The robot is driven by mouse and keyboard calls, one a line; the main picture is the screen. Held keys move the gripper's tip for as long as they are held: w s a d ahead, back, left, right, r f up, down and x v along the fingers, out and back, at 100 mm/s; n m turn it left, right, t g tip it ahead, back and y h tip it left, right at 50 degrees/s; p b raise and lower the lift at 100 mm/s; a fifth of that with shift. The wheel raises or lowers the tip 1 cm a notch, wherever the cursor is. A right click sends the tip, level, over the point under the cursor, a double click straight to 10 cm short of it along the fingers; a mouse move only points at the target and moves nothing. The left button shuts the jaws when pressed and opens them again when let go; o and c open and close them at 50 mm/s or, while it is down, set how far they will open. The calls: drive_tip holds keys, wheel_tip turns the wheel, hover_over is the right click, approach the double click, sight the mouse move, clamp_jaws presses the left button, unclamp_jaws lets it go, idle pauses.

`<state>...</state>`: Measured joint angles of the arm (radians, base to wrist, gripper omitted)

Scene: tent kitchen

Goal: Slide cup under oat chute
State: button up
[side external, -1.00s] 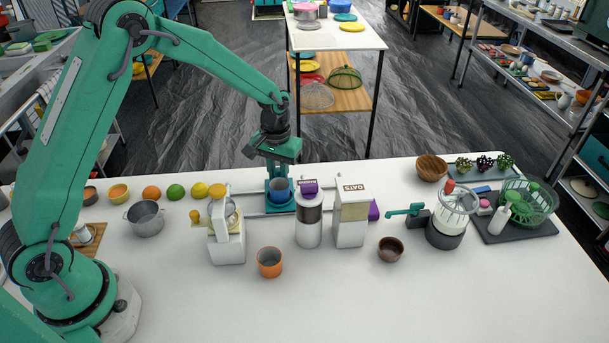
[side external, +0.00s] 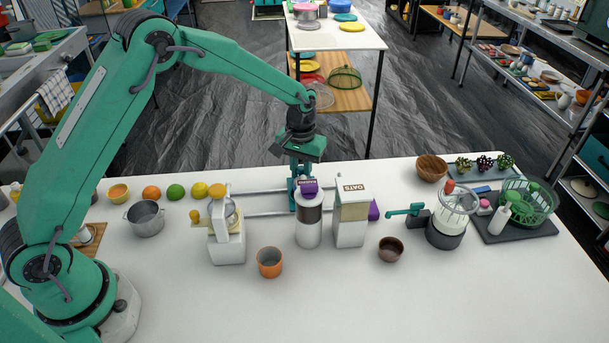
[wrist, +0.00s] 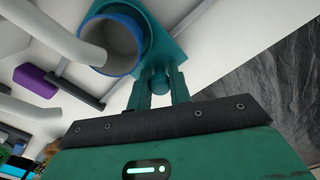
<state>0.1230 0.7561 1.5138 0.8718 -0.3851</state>
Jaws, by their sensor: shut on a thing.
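The blue-rimmed cup (wrist: 105,48) sits in a teal carriage (wrist: 165,45) in the wrist view; in the side view it is hidden behind the dispensers. My gripper (side external: 297,182) is behind the purple-lidded raisin dispenser (side external: 309,218). In the wrist view my gripper (wrist: 158,92) is shut on the carriage's knob (wrist: 159,80). The white dispenser marked OATS (side external: 351,215) stands just right of the raisin dispenser. A pale chute (wrist: 60,32) crosses over the cup's opening; I cannot tell which dispenser it belongs to.
Metal rails (side external: 262,213) run behind the dispensers. A purple block (side external: 374,210) is right of the oat dispenser. Another white dispenser (side external: 227,235) stands left, with an orange cup (side external: 270,262) in front. A brown bowl (side external: 390,249) is at right.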

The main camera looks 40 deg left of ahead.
drive_tip(key=shift+w+d, duration=2.95)
drive_tip(key=shift+w, duration=0.1)
drive_tip(key=o, duration=0.8)
drive_tip(key=shift+c, duration=0.2)
drive_tip(key=shift+r, duration=0.15)
wheel_tip(320, 180, up, 7)
